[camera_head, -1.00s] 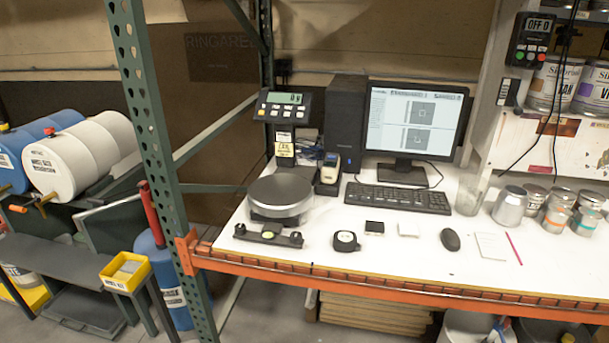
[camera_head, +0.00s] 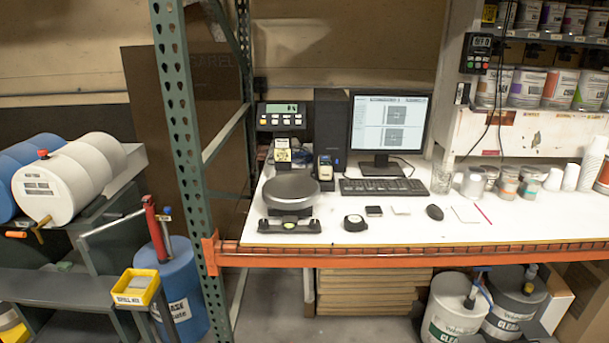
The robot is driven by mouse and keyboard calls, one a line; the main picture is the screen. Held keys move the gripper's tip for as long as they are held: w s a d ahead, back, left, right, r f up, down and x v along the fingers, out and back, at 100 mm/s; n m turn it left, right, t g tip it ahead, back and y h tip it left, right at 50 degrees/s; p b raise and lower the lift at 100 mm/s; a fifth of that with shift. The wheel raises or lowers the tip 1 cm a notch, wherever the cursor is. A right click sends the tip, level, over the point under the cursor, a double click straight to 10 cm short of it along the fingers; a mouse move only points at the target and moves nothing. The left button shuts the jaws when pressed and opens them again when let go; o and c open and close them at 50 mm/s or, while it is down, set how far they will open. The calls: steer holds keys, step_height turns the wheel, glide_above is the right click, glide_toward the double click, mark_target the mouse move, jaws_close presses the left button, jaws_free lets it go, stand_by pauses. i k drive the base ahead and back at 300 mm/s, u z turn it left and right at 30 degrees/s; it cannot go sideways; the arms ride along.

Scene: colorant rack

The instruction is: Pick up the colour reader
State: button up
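My gripper is not in view, and nothing is seen touching the device.
The scale (camera_head: 291,190) with its display (camera_head: 282,117) is just left. A spirit level (camera_head: 290,226) and tape measure (camera_head: 354,222) lie in front. A green rack post (camera_head: 180,125) stands left.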

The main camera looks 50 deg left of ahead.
mark_target(325, 166)
steer(key=z, duration=0.4)
steer(key=k, duration=0.35)
steer(key=u, duration=2.65)
steer(key=i, duration=1)
steer(key=u, duration=0.05)
steer(key=k, duration=0.1)
steer(key=u, duration=0.1)
